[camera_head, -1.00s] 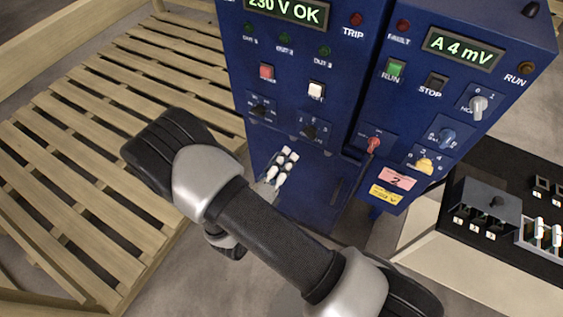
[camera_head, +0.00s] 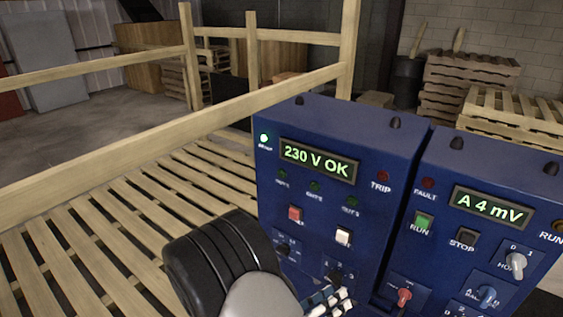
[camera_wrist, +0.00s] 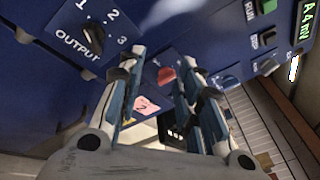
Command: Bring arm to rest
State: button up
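My arm (camera_head: 225,265) reaches up from the bottom edge in the head view, in front of the left blue cabinet. My gripper (camera_head: 330,298) shows only partly there, just below a black rotary knob on that cabinet. In the wrist view my gripper (camera_wrist: 163,68) has its two fingers apart, with nothing held between them. The black OUTPUT knob (camera_wrist: 92,36) is left of the fingers. I cannot tell how close the fingertips are to the panel.
The left cabinet's display (camera_head: 318,161) reads "230 V OK"; the right cabinet's display (camera_head: 494,207) reads "A 4 mV". A slatted wooden platform (camera_head: 110,225) with a rail lies to the left. Stacked pallets (camera_head: 465,90) stand behind. Open floor shows at the back left.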

jog(key=s+d+r+m+g+y, duration=0.2)
jog(key=s+d+r+m+g, duration=0.35)
jog(key=m, duration=0.35)
jog(key=s+d+r+m+g+y, duration=0.3)
jog(key=s+d+r+m+g, duration=0.15)
jog(key=s+m, duration=0.4)
jog(key=s+a+r+m+t+y, duration=0.4)
jog(key=a+r+m+y, duration=0.3)
jog(key=m, duration=0.8)
jog(key=shift+a+m+t+y+b, duration=0.35)
jog(key=shift+t+y, duration=0.25)
jog(key=shift+y, duration=0.5)
